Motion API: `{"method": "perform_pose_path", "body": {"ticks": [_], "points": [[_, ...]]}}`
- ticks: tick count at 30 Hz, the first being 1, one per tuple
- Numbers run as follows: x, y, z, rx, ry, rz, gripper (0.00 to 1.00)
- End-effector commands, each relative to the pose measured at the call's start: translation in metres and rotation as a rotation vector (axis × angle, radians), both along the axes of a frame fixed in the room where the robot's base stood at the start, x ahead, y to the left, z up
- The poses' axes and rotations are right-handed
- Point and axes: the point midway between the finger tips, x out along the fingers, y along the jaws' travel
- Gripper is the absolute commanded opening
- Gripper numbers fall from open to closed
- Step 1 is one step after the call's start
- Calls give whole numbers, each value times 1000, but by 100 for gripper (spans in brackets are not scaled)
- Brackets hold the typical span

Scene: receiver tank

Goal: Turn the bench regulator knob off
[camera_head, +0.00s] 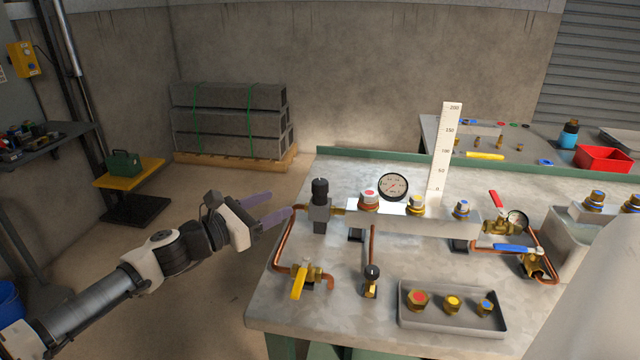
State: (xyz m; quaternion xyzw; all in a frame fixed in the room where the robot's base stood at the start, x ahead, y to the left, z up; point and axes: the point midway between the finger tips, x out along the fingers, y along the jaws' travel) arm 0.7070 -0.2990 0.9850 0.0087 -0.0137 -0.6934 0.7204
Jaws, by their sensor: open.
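The bench regulator (319,213) is a grey block with an upright black knob (320,190) on top, near the left end of the bench manifold. A smaller black knob (372,272) tops a brass fitting closer to the bench front; I cannot read any label on either. My gripper (272,207) is open and empty, reaching in from the left. Its two purple-grey fingers point right, toward the regulator. The fingertips are just left of the regulator and appear apart from its knob.
A round gauge (393,186) and a white upright scale (446,150) stand behind the manifold. A yellow-handled valve (299,281) and copper pipes lie below the regulator. A grey tray (452,326) holds several brass fittings. A large pale shape blocks the lower right.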

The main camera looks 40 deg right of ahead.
Motion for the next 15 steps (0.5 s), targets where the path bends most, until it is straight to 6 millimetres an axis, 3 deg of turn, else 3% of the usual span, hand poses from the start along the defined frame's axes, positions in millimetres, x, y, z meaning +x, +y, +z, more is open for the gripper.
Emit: {"method": "perform_pose_path", "body": {"ticks": [5,15], "points": [[0,-17,-2,9,-4,-4,56],[3,-88,-1,9,-2,-2,56]]}}
